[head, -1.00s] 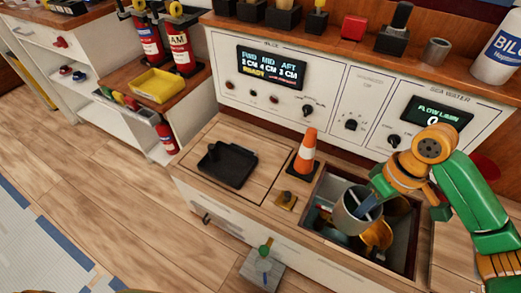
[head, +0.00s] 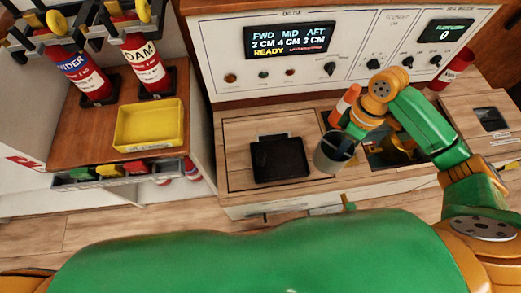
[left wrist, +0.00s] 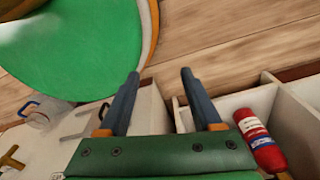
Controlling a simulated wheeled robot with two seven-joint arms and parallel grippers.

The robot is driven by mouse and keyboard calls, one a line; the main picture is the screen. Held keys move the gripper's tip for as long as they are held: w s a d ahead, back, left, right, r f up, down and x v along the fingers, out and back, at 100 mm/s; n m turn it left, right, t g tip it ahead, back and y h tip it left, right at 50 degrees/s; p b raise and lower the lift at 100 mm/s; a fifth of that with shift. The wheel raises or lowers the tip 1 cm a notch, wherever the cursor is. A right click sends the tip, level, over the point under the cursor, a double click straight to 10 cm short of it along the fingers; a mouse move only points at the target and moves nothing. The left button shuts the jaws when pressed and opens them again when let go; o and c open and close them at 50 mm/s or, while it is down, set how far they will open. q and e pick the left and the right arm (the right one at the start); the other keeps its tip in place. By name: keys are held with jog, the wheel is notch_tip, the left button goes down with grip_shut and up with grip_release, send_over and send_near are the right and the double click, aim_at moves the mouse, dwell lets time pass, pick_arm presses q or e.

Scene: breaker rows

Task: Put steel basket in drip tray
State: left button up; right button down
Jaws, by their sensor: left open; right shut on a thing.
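The steel basket (head: 331,155) is a grey cylinder in the head view, right of the drip tray. My right gripper (head: 347,138) is shut on its rim and holds it upright, close to the edge of the open well. The drip tray (head: 279,158) is a black, shallow, empty tray lying on the wooden counter. My left gripper (left wrist: 158,82) shows in the left wrist view, its two blue-grey fingers apart with nothing between them. It is not visible in the head view.
An orange cone (head: 345,104) stands behind the basket. The open well (head: 395,150) is partly hidden by my right arm. A yellow bin (head: 149,124) and two fire extinguishers (head: 148,56) are at the left. The left wrist view shows another red extinguisher (left wrist: 260,140). Counter around the tray is clear.

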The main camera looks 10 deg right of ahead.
jog(key=w+a+f+b, duration=0.2)
jog(key=a+f, duration=0.2)
jog(key=w+a+f+b, duration=0.2)
jog(key=a+f, duration=0.2)
jog(key=f, duration=0.1)
jog(key=w+a+f+b, duration=0.2)
jog(key=a+f, duration=0.1)
jog(key=f, duration=0.1)
jog(key=shift+w+a+f+b, duration=0.15)
jog(key=shift+w+a+b, duration=0.05)
jog(key=shift+a+b, duration=0.2)
pick_arm(q)
notch_tip(320, 180, down, 6)
jog(key=w+a, duration=0.1)
jog(key=shift+w+a+t, duration=0.25)
jog(key=shift+w+t, duration=0.05)
jog(key=shift+w, duration=0.05)
jog(key=shift+f, duration=0.1)
pick_arm(e)
jog(key=c, duration=1)
grip_release()
pick_arm(q)
jog(key=shift+w, duration=0.1)
